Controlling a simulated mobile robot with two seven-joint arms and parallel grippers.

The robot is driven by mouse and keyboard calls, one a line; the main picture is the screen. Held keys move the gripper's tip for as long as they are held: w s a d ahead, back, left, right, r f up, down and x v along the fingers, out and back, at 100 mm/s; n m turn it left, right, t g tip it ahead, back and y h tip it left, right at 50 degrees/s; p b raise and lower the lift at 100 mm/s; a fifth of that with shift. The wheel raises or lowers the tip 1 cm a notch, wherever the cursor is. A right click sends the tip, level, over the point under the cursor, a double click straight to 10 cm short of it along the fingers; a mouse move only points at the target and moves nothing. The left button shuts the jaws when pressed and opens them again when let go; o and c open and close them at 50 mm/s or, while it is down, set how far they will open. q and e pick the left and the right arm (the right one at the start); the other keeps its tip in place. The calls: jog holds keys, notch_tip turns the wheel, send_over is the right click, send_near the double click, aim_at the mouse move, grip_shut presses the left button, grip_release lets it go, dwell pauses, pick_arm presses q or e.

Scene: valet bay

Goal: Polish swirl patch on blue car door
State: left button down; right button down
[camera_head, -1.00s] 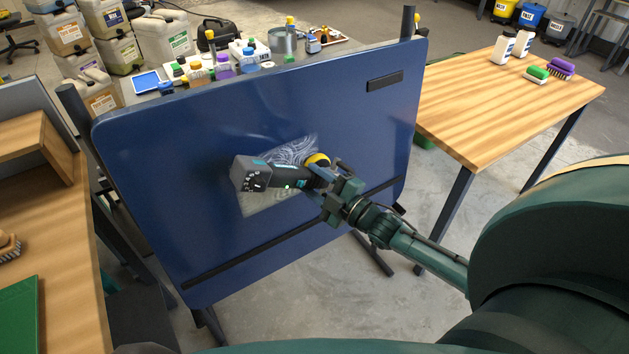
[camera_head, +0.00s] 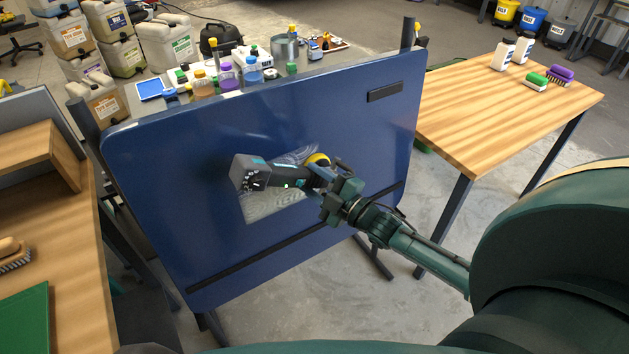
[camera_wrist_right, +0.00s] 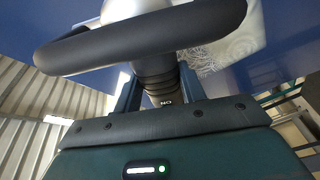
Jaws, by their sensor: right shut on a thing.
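The blue car door (camera_head: 180,220) stands upright and tilted on a stand in the middle of the head view. A pale swirl patch (camera_head: 268,206) with curved scratch lines shows at its centre. My right gripper (camera_head: 333,192) is shut on the polisher (camera_head: 275,176), a black tool with a grey battery block and a yellow part. The polisher lies in front of the patch and hides part of it; I cannot tell if its pad touches the door. In the right wrist view the polisher's dark body (camera_wrist_right: 158,85) sits between the fingers, with the patch (camera_wrist_right: 222,55) beyond. My left gripper is not in view.
A wooden table (camera_head: 480,120) at right holds white bottles (camera_head: 506,54) and brushes (camera_head: 560,75). A bench (camera_head: 75,270) stands at left. Behind the door are several small bottles (camera_head: 227,76) and jerrycans (camera_head: 105,100). Black trim strips (camera_head: 385,92) cross the door.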

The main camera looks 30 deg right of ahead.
aim_at(292, 182)
jog(key=shift+w+r+p, duration=0.2)
jog(key=shift+r+p, duration=0.55)
jog(key=shift+r, duration=0.65)
jog(key=shift+a, duration=0.15)
jog(key=shift+s+a+f, duration=0.1)
jog(key=shift+a+f, duration=0.05)
jog(key=shift+a, duration=0.4)
jog(key=shift+a+f, duration=0.1)
jog(key=shift+a, duration=0.45)
jog(key=shift+a, duration=0.2)
jog(key=shift+a+p, duration=0.35)
jog(key=shift+a, duration=0.7)
jog(key=shift+a, duration=0.1)
jog(key=shift+s+a, duration=0.1)
jog(key=shift+a, duration=1.1)
